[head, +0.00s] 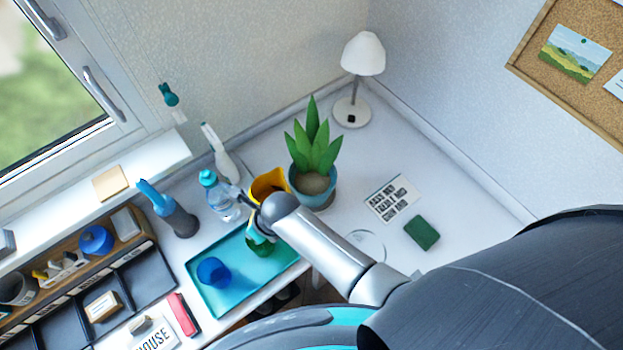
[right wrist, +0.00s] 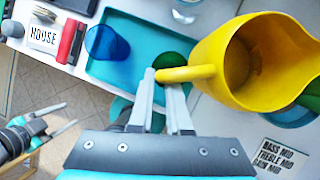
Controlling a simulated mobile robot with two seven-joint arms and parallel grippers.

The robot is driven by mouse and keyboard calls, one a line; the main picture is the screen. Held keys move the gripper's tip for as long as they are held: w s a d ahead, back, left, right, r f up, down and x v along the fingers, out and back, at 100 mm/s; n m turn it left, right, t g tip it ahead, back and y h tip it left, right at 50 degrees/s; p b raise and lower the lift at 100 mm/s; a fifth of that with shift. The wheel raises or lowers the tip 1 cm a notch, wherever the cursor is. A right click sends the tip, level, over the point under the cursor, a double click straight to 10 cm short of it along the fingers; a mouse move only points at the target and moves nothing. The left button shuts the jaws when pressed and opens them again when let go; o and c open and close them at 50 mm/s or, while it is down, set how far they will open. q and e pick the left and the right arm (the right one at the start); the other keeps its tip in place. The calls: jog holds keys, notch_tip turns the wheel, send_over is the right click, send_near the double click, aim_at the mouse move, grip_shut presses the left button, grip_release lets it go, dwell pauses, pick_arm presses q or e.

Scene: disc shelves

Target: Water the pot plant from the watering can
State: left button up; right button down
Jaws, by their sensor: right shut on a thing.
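The yellow watering can, a jug with a spout (head: 268,182), is up against the left side of the potted plant (head: 313,155) in the head view. The plant has upright green leaves and a blue pot. In the right wrist view the can (right wrist: 255,65) shows its open mouth, and part of the blue pot (right wrist: 291,117) shows below it. My right gripper (right wrist: 168,82) is shut on the can's handle. No stream of water shows. My left gripper (right wrist: 58,120) shows at the lower left of the right wrist view, fingers apart and empty.
A teal tray (head: 212,304) with a blue cup (head: 213,272) and a green object lies below the can. A water bottle (head: 222,200) and spray bottles (head: 175,215) stand to the left. A lamp (head: 362,60) is behind the plant. A lettered card (head: 392,198) lies to the right.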

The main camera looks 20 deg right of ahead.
jog(key=w+d+r+m+g+y+b, duration=0.1)
jog(key=w+d+r+g+y+b, duration=0.1)
jog(key=d+r+y+b, duration=0.3)
jog(key=w+d+y+b, duration=0.1)
jog(key=d+y+b, duration=0.3)
jog(key=b, duration=0.2)
jog(key=shift+r+m+b, duration=0.3)
jog(key=shift+m+b, duration=0.1)
dwell(1.0)
jog(key=shift+d+f+g+y, duration=0.1)
jog(key=shift+d+g+y, duration=0.05)
jog(key=shift+g+y, duration=0.15)
jog(key=shift+d+b, duration=0.15)
jog(key=shift+b, duration=0.4)
